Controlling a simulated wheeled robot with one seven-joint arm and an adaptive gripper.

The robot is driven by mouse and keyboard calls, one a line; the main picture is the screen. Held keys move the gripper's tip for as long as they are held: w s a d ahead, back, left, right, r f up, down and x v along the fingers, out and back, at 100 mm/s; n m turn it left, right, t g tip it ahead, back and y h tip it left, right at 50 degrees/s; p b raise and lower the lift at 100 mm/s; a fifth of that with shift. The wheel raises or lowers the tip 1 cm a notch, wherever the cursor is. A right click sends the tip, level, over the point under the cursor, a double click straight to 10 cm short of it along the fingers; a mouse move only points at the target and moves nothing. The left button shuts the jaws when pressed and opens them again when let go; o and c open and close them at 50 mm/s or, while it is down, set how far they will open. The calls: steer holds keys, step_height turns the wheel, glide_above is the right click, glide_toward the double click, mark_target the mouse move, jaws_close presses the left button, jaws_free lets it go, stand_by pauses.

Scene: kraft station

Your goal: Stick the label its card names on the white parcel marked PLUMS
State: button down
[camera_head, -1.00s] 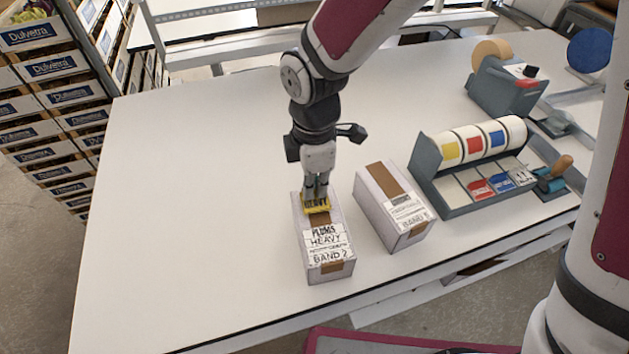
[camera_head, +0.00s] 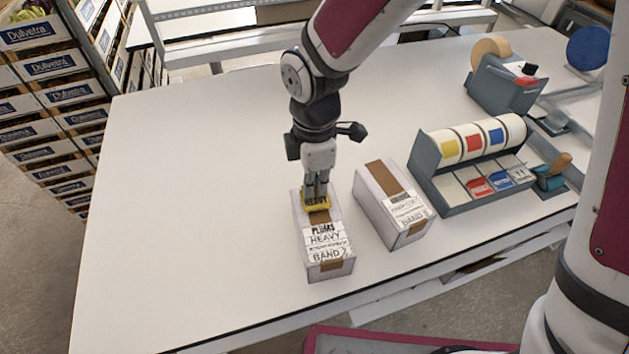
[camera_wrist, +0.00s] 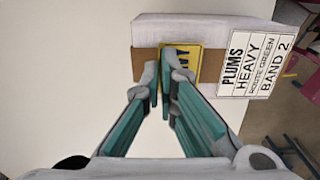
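The white parcel marked PLUMS (camera_head: 318,266) stands on the table, its card (camera_head: 326,243) reading PLUMS, HEAVY, BAND 2. A yellow HEAVY label (camera_head: 317,203) lies at the far part of the parcel's top, over the brown tape. My gripper (camera_head: 316,194) points down right at this label. In the wrist view my gripper's fingertips (camera_wrist: 165,72) are close together at the label's edge (camera_wrist: 190,62), and the PLUMS card (camera_wrist: 257,62) shows beside it. The fingers appear shut on the label; whether it is fully pressed flat cannot be told.
A second white parcel (camera_head: 378,208) with a card stands close on the right. A grey label dispenser (camera_head: 455,195) with yellow, red and blue rolls is further right, with a tape dispenser (camera_head: 505,88) behind. The table's left side (camera_head: 190,200) is clear.

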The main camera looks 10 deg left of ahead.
steer(key=shift+f, duration=0.4)
stand_by(0.3)
steer(key=c, duration=1.7)
jaws_free()
steer(key=shift+r, duration=0.15)
steer(key=shift+r+p, duration=0.95)
steer(key=shift+r, duration=1.2)
